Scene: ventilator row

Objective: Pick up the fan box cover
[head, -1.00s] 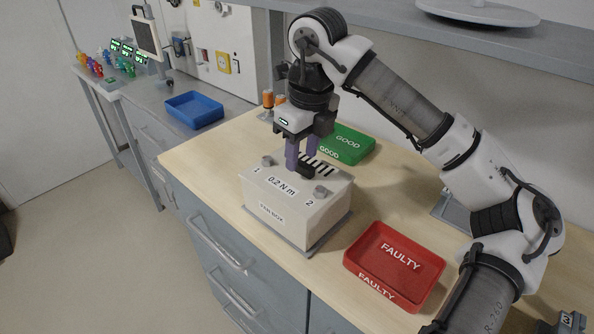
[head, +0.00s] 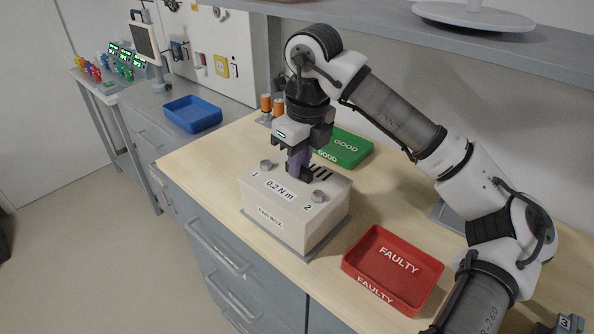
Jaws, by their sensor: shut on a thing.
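The fan box (head: 290,228) is a cream box on a grey base plate on the wooden worktop. Its cover (head: 279,190) is on top, marked "0.2 N m", with two knobs or screws numbered 1 (head: 266,164) and 2 (head: 318,196) and dark slots near the back. My gripper (head: 300,174) points down over the middle of the cover, its purple fingers shut on the cover's dark handle, which they largely hide. The cover appears seated on the box; I see no gap under it.
A green GOOD tray (head: 345,149) is behind the box and a red FAULTY tray (head: 378,283) is at its right front. A blue tray (head: 193,113) stands on the grey bench to the left. Orange-topped items (head: 272,104) stand behind. A shelf (head: 430,30) hangs above.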

